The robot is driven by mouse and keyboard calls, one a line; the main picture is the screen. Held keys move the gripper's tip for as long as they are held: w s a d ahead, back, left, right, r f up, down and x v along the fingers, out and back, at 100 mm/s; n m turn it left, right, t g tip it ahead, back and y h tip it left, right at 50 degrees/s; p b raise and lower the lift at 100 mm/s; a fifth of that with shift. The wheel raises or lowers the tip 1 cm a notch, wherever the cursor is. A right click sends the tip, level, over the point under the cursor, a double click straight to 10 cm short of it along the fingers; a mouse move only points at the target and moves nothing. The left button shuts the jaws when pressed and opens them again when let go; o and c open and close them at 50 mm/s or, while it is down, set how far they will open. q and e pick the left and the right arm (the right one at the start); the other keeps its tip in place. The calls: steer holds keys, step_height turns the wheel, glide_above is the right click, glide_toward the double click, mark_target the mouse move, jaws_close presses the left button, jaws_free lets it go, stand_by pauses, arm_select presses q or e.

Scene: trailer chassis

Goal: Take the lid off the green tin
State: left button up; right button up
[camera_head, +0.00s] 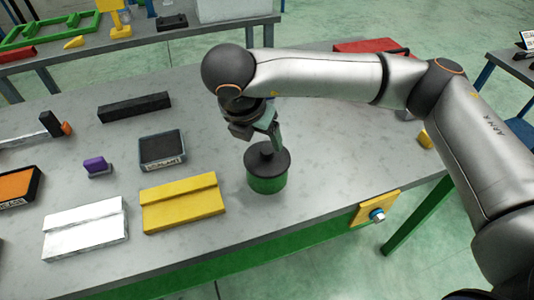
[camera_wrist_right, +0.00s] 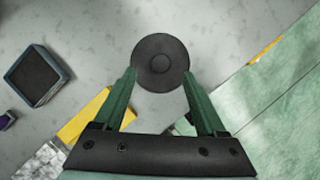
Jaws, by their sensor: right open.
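The green tin (camera_head: 267,183) stands upright on the grey table near its front edge. Its dark round lid (camera_head: 280,163) with a central knob sits on top. In the right wrist view the lid (camera_wrist_right: 150,75) shows from above with its round knob (camera_wrist_right: 160,64) in the middle. My right gripper (camera_head: 275,142) is just above the lid in the head view. In the right wrist view its two green fingers (camera_wrist_right: 160,84) are spread apart, with the lid ahead of and between their tips. Nothing is held. My left gripper is not in view.
A yellow block (camera_head: 183,203) and a white block (camera_head: 86,229) lie left of the tin. A dark box (camera_head: 162,149), a purple piece (camera_head: 96,165) and a black bar (camera_head: 134,107) lie farther left. A red box (camera_head: 365,46) is behind my right arm.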

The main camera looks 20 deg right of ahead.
mark_target(266, 151)
steer(key=p+x, duration=0.1)
steer(key=x, duration=0.3)
steer(key=shift+s+d+f+p, duration=0.1)
steer(key=shift+d+f+p, duration=0.05)
steer(key=shift+f+p, duration=0.2)
steer(key=shift+d+f, duration=0.1)
steer(key=shift+f, duration=0.45)
jaws_close()
